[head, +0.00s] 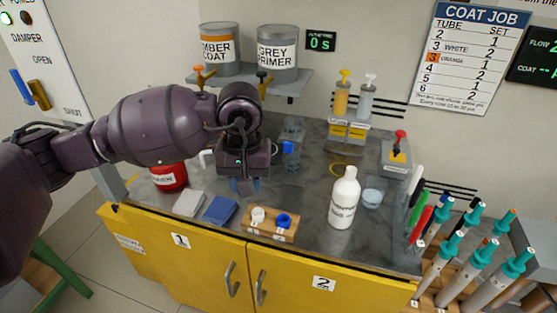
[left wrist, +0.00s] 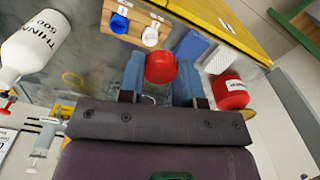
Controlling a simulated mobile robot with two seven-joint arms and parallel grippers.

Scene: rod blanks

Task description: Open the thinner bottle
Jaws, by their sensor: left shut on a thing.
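The thinner bottle (head: 343,200) is white with black lettering and stands upright on the grey bench. It also shows in the left wrist view (left wrist: 36,45). Its narrow white neck shows no coloured cap in the head view. My left gripper (head: 245,187) is well left of the bottle, low over the bench. In the left wrist view its blue fingers (left wrist: 161,80) are shut on a round red cap (left wrist: 161,67). The cap is hidden in the head view. My right gripper is not in view.
A wooden block (head: 270,224) with a white and a blue cup stands at the front edge. Blue (head: 220,210) and grey (head: 189,203) pads and a red can (head: 171,178) lie left. A glass dish (head: 373,194) is right of the bottle. Several capped tubes (head: 468,260) stand far right.

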